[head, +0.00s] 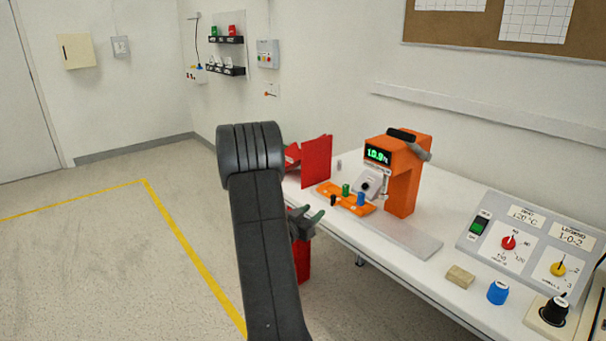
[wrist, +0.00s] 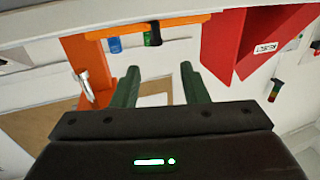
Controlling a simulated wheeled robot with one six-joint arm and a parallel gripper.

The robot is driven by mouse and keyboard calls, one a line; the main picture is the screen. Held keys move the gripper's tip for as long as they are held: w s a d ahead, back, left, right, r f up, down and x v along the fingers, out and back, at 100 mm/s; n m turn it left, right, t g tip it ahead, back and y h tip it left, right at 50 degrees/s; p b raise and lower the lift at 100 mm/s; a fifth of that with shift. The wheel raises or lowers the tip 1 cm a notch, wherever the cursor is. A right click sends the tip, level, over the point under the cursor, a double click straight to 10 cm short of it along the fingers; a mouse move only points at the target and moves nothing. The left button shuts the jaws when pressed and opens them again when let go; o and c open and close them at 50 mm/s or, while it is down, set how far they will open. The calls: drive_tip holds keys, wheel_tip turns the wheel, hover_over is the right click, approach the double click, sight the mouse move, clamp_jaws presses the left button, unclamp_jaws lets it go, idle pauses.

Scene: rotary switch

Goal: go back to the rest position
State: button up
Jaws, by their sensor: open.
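My gripper (head: 308,216) is open and empty in the head view, just off the front edge of the white bench (head: 408,262). My dark arm stands upright in the middle of that view and hides part of the scene behind it. In the wrist view, the two green fingers of my gripper (wrist: 162,88) are spread apart with nothing between them. A control panel (head: 532,240) with a red rotary knob (head: 508,242) and a yellow rotary knob (head: 558,268) stands at the right of the bench, apart from my gripper.
An orange device (head: 405,175) with a lit display stands on the bench. An orange rack (head: 345,198) with small coloured parts and a red upright panel (head: 316,162) are near my gripper. A tan block (head: 460,277) and blue knob (head: 498,292) lie in front. The floor at left is clear.

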sight(333, 195)
drive_tip(key=x, duration=1.2)
drive_tip(key=shift+w+d, duration=0.2)
drive_tip(key=shift+d, duration=0.1)
drive_tip(key=shift+s, duration=0.15)
drive_tip(key=shift+p, duration=0.3)
